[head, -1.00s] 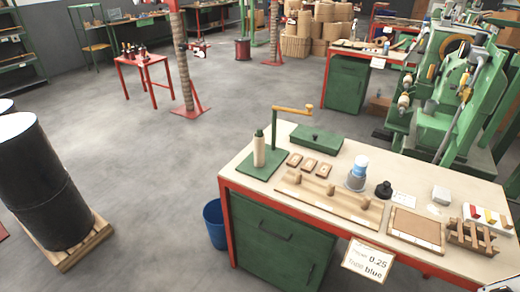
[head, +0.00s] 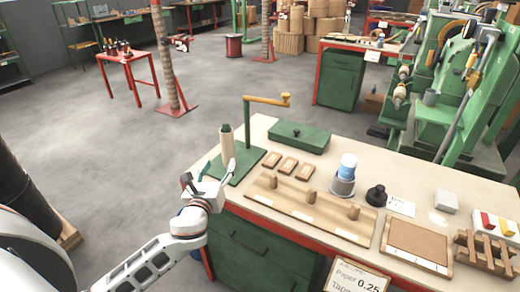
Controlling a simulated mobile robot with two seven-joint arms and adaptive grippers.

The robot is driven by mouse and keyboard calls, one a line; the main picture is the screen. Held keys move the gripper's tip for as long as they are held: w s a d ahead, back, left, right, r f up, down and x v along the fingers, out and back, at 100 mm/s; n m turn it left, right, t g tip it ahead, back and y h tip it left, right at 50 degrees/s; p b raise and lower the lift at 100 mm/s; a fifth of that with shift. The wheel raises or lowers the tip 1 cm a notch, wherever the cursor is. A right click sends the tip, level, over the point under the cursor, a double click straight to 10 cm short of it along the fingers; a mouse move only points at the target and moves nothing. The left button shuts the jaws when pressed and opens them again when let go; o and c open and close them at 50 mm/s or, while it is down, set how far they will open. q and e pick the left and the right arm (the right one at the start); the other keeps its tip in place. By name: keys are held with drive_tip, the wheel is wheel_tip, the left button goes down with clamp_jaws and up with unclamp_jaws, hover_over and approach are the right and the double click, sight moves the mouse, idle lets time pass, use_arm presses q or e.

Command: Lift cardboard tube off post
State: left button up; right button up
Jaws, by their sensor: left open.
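The cream cardboard tube (head: 227,146) stands upright on a post on the green base plate (head: 246,161), at the bench's left end. The dark green post tip (head: 226,127) shows above the tube. A green upright with a wooden-handled crank (head: 270,99) rises beside it. My left gripper (head: 209,176) is open and empty, just in front of and slightly left of the tube. One finger overlaps the tube's lower right side in the picture; I cannot tell whether it touches. My right gripper is not in view.
A green box (head: 299,138) and several small wooden blocks (head: 289,165) lie right of the base plate. A pegged wooden board (head: 280,200) lies in front, with a blue-and-white cup stack (head: 344,172) and a black knob (head: 376,195) farther right.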

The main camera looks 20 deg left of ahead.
sight(226, 149)
use_arm(q)
drive_tip(key=shift+w+r+m, duration=0.8)
drive_tip(key=shift+w+r, duration=0.15)
drive_tip(key=shift+w, duration=0.2)
drive_tip(key=shift+w+a+r, duration=0.1)
drive_tip(key=shift+w+a, duration=0.1)
drive_tip(key=shift+w, duration=0.15)
drive_tip(key=shift+w+a, duration=0.25)
drive_tip(key=shift+w, duration=0.4)
drive_tip(key=b+x, duration=0.1)
drive_tip(key=x, duration=0.4)
drive_tip(key=shift+w+d, duration=0.15)
drive_tip(key=c, duration=1.2)
